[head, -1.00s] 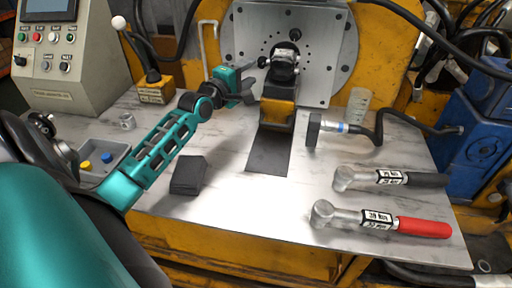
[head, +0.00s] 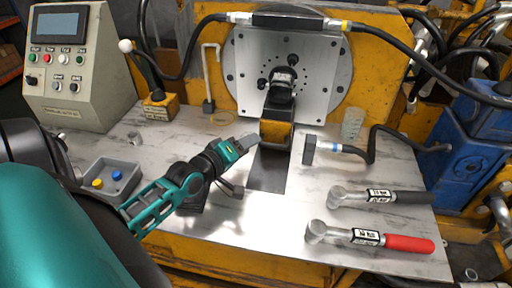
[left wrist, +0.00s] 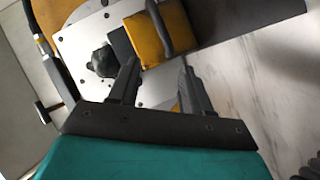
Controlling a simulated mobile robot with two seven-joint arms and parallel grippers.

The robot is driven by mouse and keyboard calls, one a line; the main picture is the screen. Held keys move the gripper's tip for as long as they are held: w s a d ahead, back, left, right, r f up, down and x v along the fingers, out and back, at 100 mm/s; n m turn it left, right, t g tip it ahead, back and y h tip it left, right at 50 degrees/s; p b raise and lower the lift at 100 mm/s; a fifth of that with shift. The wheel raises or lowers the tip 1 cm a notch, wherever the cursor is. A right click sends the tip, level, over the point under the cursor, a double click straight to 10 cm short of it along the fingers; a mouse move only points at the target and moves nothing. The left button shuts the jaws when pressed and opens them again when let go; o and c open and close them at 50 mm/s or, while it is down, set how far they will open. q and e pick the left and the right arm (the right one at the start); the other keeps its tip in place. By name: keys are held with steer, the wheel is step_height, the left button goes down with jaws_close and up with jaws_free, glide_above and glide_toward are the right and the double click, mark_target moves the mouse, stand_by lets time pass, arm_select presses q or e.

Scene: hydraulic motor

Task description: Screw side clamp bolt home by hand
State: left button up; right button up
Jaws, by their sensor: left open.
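The dark hydraulic motor (head: 281,84) sits against the pale drilled plate (head: 310,80), above a yellow clamp block (head: 276,132). A small dark bolt-like part (head: 262,84) shows at the motor's left side; I cannot tell how far it is screwed in. My left gripper (head: 250,141) is open, with nothing visible held, low and left of the yellow block. In the left wrist view, the open fingers (left wrist: 160,82) point towards the yellow block (left wrist: 158,36), and the dark motor (left wrist: 103,62) shows beyond the left finger. My right gripper is not in view.
Two torque wrenches, black-handled (head: 408,197) and red-handled (head: 408,244), lie on the right of the bench. A hosed dark tool head (head: 309,150) is nearer the block. A grey tray (head: 122,188) with yellow and blue pieces is left.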

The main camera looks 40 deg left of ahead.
arm_select(q)
steer(key=s+d+m+p, duration=0.1)
steer(key=d, duration=0.1)
steer(key=s+d+f+m+g+p, duration=0.1)
steer(key=s+d+m, duration=0.1)
steer(key=s+d+f+m+h+p, duration=0.1)
steer(key=d+m, duration=0.1)
steer(key=d, duration=0.1)
steer(key=shift+s+f+g+p, duration=0.2)
steer(key=shift+g+p, duration=0.1)
steer(key=shift+g, duration=0.1)
steer(key=shift+s+d+f+m, duration=0.2)
steer(key=shift+d+m, duration=0.1)
steer(key=shift+m, duration=0.1)
